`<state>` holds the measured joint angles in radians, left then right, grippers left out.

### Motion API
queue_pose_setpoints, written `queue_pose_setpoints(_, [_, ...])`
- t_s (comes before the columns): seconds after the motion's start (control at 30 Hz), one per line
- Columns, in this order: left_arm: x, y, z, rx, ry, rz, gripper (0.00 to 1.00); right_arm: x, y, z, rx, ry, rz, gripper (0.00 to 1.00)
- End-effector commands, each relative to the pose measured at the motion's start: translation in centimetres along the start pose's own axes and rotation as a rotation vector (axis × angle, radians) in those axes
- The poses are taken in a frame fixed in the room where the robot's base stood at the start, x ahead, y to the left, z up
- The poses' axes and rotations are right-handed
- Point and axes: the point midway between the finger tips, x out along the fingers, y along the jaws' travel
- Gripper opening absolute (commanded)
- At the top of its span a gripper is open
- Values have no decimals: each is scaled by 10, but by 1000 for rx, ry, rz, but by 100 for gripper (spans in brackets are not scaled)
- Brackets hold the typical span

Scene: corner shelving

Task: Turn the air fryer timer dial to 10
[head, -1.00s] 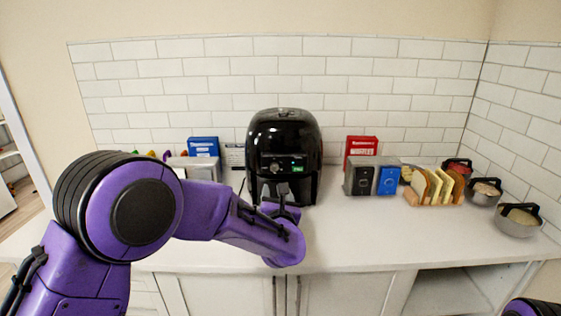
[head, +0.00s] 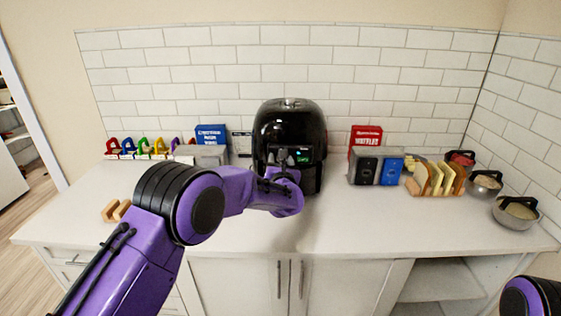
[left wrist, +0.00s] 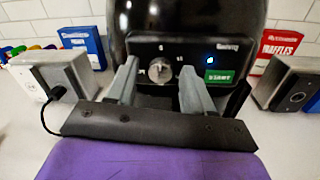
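The black air fryer (head: 290,120) stands on the white counter against the tiled wall; it also fills the top of the left wrist view (left wrist: 190,20). Its silver round timer dial (left wrist: 160,71) is on the dark front panel, left of a blue light and a green label (left wrist: 219,76). My left gripper (left wrist: 158,65) is open, with its grey fingers spread on either side of the dial as seen from the wrist. I cannot tell whether either finger touches it. In the head view the left gripper (head: 289,157) is just in front of the panel. My right gripper is out of view.
A grey toaster (left wrist: 50,75) with a black cord stands left of the fryer, before a blue box (head: 211,137). Right are a red waffle box (head: 366,136), another appliance (head: 363,168), a bread rack (head: 437,180) and pots (head: 516,212).

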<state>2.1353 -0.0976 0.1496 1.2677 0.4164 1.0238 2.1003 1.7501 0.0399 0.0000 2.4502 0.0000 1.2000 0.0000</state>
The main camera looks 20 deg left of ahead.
Motion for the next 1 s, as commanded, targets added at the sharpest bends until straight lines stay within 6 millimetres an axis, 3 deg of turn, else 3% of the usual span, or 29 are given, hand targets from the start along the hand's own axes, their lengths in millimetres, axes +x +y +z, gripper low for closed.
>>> queue_pose_setpoints(0.03, [0,0,0,0,0,0,33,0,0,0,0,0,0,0])
queue_pose_setpoints(0.13, [0,0,0,0,0,0,1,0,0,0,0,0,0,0])
queue_pose_setpoints(0.57, [0,0,-2,42,-2,1,0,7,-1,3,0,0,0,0])
queue_pose_setpoints(1.0, [0,0,-6,371,-24,6,0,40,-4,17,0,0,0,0])
